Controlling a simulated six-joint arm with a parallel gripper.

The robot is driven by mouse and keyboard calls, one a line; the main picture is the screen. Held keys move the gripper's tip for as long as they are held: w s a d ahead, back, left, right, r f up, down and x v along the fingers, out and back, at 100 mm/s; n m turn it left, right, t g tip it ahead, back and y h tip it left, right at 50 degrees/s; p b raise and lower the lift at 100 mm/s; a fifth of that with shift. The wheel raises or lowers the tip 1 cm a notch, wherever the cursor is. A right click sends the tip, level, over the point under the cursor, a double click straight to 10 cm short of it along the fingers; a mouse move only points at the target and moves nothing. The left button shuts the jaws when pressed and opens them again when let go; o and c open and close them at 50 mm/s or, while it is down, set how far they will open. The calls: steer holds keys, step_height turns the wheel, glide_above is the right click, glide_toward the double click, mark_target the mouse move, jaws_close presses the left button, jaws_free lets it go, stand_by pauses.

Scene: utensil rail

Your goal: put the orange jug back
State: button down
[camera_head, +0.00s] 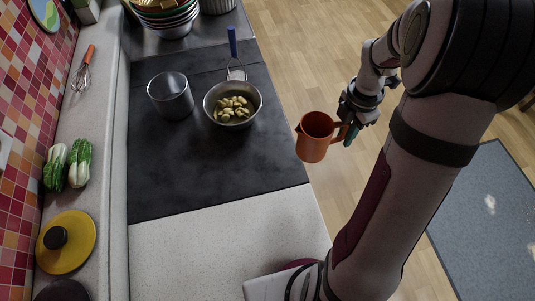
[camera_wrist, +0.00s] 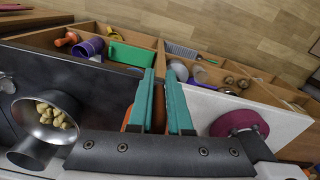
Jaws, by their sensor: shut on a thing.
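The orange jug (camera_head: 312,146) hangs upright in the air just past the right edge of the counter, over the floor, in the head view. My gripper (camera_head: 351,132) is to its right, with the teal fingers shut on the jug's handle. In the wrist view the teal fingers of my gripper (camera_wrist: 160,88) are close together, and a strip of the orange jug (camera_wrist: 128,117) shows beside the left finger; most of the jug is hidden there. No utensil rail is recognisable in either view.
A pan (camera_head: 232,105) of pale pieces and a metal pot (camera_head: 171,95) stand on the dark hob. The pale counter front (camera_head: 230,245) is clear. In the wrist view, open drawers hold a purple mug (camera_wrist: 90,47), a green box (camera_wrist: 131,56) and other items.

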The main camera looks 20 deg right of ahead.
steer(key=w+a+f, duration=0.4)
steer(key=a, duration=0.1)
steer(key=w+a+f, duration=0.2)
steer(key=a+f, duration=0.1)
steer(key=shift+w+a, duration=0.15)
steer(key=shift+w, duration=0.15)
steer(key=shift+w+a+f, duration=0.1)
steer(key=shift+f, duration=0.95)
steer(key=shift+w+a+f, duration=0.1)
steer(key=shift+f, duration=0.95)
steer(key=shift+f, duration=0.1)
steer(key=c, duration=0.8)
jaws_free()
steer(key=shift+c, duration=0.2)
step_height(320, 180, up, 11)
steer(key=s+a+r+m, duration=0.7)
steer(key=s+r+m, duration=0.2)
steer(key=s+m, duration=0.15)
steer(key=s+a+m+y, duration=0.1)
steer(key=s+a+m, duration=0.1)
steer(key=s+m, duration=0.5)
steer(key=s+a+r+m, duration=0.1)
steer(key=s+a+m, duration=0.2)
steer(key=s+m, duration=0.4)
steer(key=shift+a+m+y, duration=0.3)
steer(key=shift+m+y, duration=0.1)
steer(key=shift+m, duration=0.15)
